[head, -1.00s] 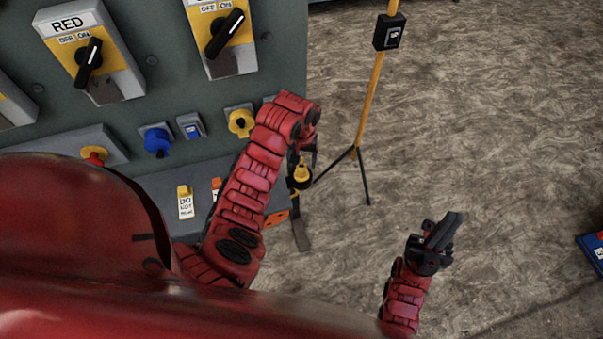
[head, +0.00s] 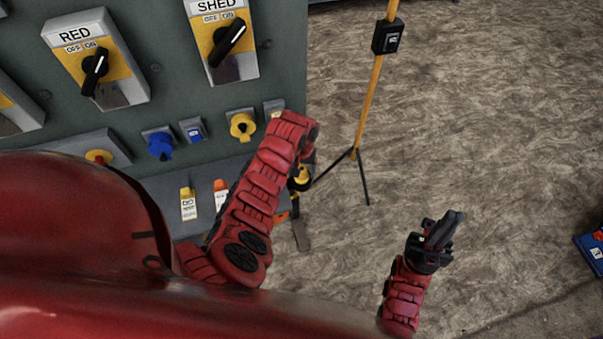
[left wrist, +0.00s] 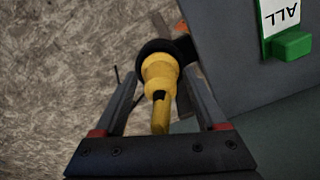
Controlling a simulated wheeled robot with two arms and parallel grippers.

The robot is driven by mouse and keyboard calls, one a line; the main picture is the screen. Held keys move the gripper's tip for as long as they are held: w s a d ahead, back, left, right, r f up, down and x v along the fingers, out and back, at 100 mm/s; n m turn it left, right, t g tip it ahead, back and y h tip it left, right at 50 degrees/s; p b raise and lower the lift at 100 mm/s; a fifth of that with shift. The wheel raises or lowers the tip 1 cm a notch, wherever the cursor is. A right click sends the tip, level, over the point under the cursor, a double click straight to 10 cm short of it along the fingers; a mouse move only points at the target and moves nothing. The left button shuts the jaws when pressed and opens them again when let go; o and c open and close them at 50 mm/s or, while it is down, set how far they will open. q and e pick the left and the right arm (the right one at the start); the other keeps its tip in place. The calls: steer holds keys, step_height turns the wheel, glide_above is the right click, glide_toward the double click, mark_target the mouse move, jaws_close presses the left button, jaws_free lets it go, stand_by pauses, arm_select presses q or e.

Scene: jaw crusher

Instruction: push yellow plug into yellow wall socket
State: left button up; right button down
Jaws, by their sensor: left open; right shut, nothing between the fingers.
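The yellow wall socket (head: 242,126) is on the grey-green panel in the head view. The yellow plug (head: 302,180) is to the right of and below it, beside the panel's right edge and partly hidden by my left arm. My left gripper (head: 309,165) is at the plug, largely hidden in the head view. In the left wrist view the plug (left wrist: 160,72) lies between the two fingers of my open left gripper (left wrist: 158,88), in front of a dark round part. Whether a finger touches it is unclear. My right gripper (head: 447,228) is shut and empty over the floor.
The panel carries a blue socket (head: 159,144) and two rotary switches, RED (head: 96,70) and SHED (head: 229,40). A yellow post (head: 368,100) on a dark tripod stands to the right. A green part (left wrist: 291,45) shows in the left wrist view. Much floor is clear.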

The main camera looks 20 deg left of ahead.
mark_target(301, 166)
arm_select(q)
jaws_close()
stand_by(0.4)
steer(key=shift+r, duration=0.15)
steer(key=shift+r+b, duration=0.45)
steer(key=shift+r, duration=0.1)
step_height(301, 166, up, 2)
steer(key=shift+a+b, duration=0.1)
steer(key=shift+b, duration=0.55)
steer(key=s+d+p, duration=0.1)
steer(key=s+d, duration=0.1)
steer(key=s, duration=0.5)
steer(key=s+d+r+p, duration=0.1)
steer(key=s+d+p, duration=0.1)
steer(key=s, duration=0.6)
steer(key=shift+s+d+r, duration=0.25)
steer(key=shift+d+r, duration=0.05)
